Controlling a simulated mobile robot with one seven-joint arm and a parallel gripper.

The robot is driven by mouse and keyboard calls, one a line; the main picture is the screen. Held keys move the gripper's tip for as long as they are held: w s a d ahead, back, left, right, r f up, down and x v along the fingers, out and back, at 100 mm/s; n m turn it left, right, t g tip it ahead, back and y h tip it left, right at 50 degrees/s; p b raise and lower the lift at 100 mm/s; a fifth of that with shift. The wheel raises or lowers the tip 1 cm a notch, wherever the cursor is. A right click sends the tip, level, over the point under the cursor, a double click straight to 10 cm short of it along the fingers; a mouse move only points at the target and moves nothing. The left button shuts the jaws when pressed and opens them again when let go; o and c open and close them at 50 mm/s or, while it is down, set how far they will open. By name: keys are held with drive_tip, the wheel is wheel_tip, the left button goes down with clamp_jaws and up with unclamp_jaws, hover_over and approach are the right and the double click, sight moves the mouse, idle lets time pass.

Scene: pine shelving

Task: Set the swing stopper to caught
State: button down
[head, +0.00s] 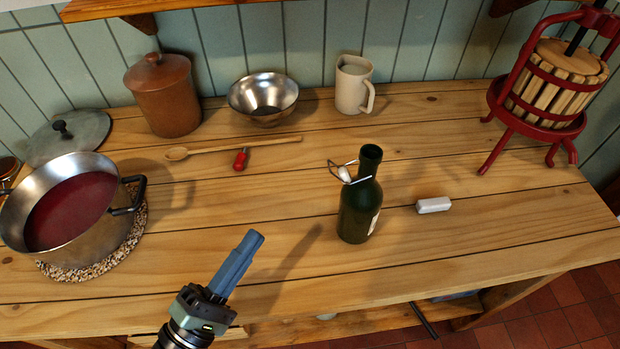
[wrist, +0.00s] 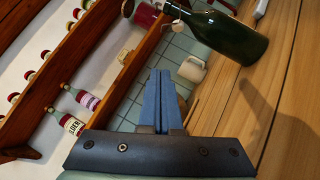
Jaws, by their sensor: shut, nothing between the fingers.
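A dark green bottle (head: 357,209) stands upright on the wooden bench, its mouth open. Its swing stopper (head: 344,174), a white plug on a wire bail, hangs out to the left of the neck. In the wrist view the bottle (wrist: 226,36) is at the upper right, with the pale stopper (wrist: 178,24) beside its neck. My gripper (head: 252,240) is to the left of the bottle and nearer the front edge, apart from it. Its blue fingers (wrist: 160,78) are shut together with nothing between them.
A white block (head: 433,205) lies right of the bottle. A pot of red liquid (head: 75,243) stands at left. Behind are a wooden spoon (head: 235,148), a red object (head: 241,159), a metal bowl (head: 263,116) and a mug (head: 352,88). A red press (head: 502,108) stands at right.

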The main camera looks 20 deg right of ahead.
sight(339, 172)
drive_tip(key=s+d+r+p+x, duration=0.1)
drive_tip(key=s+p+x, duration=0.1)
drive_tip(key=x, duration=1)
drive_tip(key=shift+d+p, duration=0.3)
drive_tip(key=shift+p, duration=0.2)
drive_tip(key=shift+s+r, duration=0.1)
drive_tip(key=shift+s, duration=0.05)
drive_tip(key=shift+r+m+g+p, duration=0.3)
drive_tip(key=shift+m+p, duration=0.1)
drive_tip(key=shift+p, duration=0.1)
